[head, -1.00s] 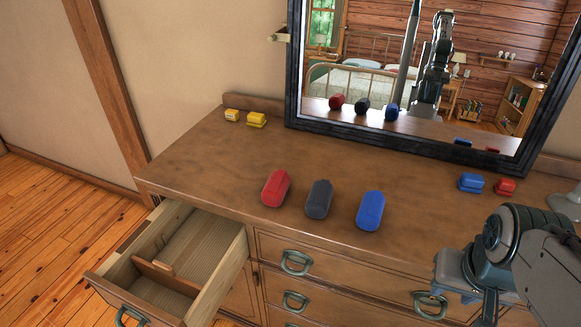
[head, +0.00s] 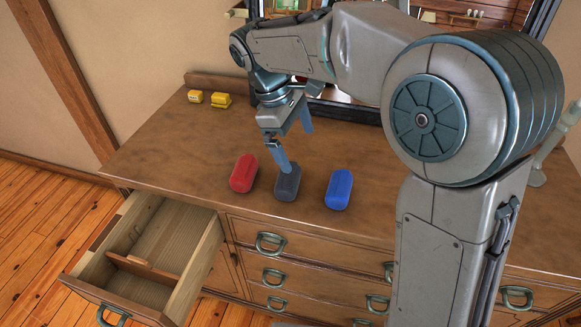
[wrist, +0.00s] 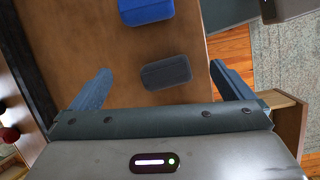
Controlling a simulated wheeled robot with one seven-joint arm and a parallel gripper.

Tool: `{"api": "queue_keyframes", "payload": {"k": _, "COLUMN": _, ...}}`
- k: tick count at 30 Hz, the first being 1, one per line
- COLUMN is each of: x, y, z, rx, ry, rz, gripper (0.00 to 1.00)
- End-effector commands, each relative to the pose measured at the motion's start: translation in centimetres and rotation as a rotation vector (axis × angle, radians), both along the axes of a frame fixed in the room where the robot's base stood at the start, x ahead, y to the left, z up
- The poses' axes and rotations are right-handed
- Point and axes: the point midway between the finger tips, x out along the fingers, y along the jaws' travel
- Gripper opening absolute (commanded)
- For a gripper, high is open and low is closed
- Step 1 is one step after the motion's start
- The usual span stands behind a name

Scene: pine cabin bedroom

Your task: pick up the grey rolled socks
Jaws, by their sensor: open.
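The grey rolled socks (head: 287,184) lie on the dresser top between the red roll (head: 243,173) and the blue roll (head: 339,189). My gripper (head: 294,146) is open above the grey socks, with one finger overlapping them in the head view. In the wrist view the grey socks (wrist: 166,72) lie between the two open fingers, a little nearer the right one, with nothing held. The blue roll (wrist: 146,10) shows just beyond them at the top edge. I cannot tell how high the fingertips are above the dresser.
The dresser top (head: 180,140) is clear around the rolls. Two small yellow items (head: 220,100) lie at the back left. An open drawer (head: 150,265) with a divider juts out at the front left. The mirror is partly hidden behind my arm, which also covers the right side.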

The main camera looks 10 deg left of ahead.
Motion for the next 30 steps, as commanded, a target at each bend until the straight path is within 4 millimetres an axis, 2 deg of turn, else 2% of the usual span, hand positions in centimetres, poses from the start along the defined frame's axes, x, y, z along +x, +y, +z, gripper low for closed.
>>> {"api": "queue_keyframes", "payload": {"k": 1, "x": 0.5, "y": 1.6, "z": 0.0, "rx": -0.013, "ry": 0.025, "rz": 0.057, "gripper": 1.00}}
{"api": "queue_keyframes", "payload": {"k": 3, "x": 1.0, "y": 3.2, "z": 0.0, "rx": -0.031, "ry": 0.055, "rz": 0.120, "gripper": 1.00}}
{"api": "queue_keyframes", "payload": {"k": 6, "x": 1.3, "y": 4.7, "z": -0.1, "rx": -0.045, "ry": 0.083, "rz": 0.180, "gripper": 1.00}}
{"api": "queue_keyframes", "payload": {"k": 9, "x": 1.5, "y": 5.4, "z": -0.4, "rx": -0.055, "ry": 0.097, "rz": 0.211, "gripper": 1.00}}
{"api": "queue_keyframes", "payload": {"k": 13, "x": 1.4, "y": 4.9, "z": -2.0, "rx": -0.060, "ry": 0.105, "rz": 0.219, "gripper": 1.00}}
{"api": "queue_keyframes", "payload": {"k": 21, "x": 1.3, "y": 2.9, "z": -6.7, "rx": -0.058, "ry": 0.102, "rz": 0.217, "gripper": 1.00}}
{"api": "queue_keyframes", "payload": {"k": 30, "x": 1.2, "y": 2.2, "z": -9.0, "rx": -0.057, "ry": 0.102, "rz": 0.217, "gripper": 1.00}}
